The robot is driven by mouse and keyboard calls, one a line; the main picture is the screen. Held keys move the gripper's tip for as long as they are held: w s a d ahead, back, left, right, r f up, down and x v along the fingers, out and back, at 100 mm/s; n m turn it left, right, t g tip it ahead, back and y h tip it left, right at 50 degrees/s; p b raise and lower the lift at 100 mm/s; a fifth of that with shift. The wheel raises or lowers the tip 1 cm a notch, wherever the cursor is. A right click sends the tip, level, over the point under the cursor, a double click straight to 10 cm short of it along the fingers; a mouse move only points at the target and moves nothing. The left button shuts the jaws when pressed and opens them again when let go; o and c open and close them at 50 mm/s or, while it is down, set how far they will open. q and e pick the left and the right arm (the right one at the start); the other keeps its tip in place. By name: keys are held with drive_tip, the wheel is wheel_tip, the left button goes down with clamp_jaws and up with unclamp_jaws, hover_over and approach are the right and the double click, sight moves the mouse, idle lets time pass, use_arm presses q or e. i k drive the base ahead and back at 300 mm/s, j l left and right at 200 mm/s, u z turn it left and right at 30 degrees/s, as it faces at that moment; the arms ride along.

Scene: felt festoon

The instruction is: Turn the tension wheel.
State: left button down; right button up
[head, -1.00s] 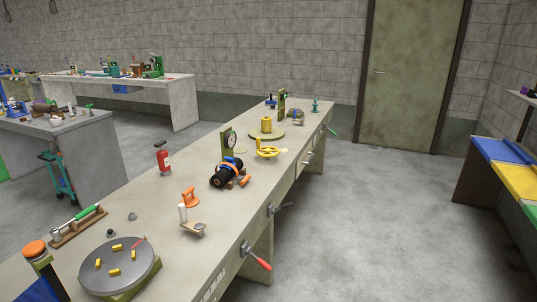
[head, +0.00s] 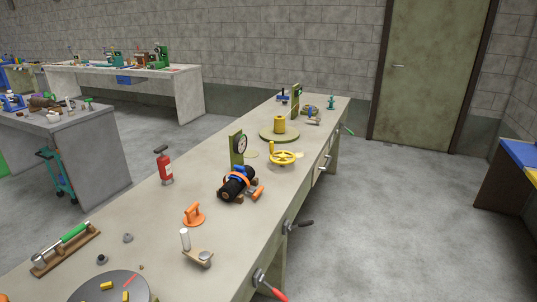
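A yellow spoked handwheel (head: 282,158) with an upright yellow handle at its left edge stands near the right edge of the long workbench, past the middle. It is the only spoked wheel I see on this bench, and I cannot tell for sure that it is the tension wheel. Neither of my grippers shows in the head view.
The floor (head: 400,220) to the right is clear.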

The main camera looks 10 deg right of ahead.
sight(282, 160)
drive_tip(key=i+l+u, duration=0.15)
drive_tip(key=u, duration=0.3)
drive_tip(key=i+l+u, duration=0.1)
drive_tip(key=l+u, duration=0.2)
drive_tip(key=u, duration=0.15)
drive_tip(key=i+l+u, duration=0.1)
drive_tip(key=l+u, duration=0.2)
drive_tip(key=u, duration=0.15)
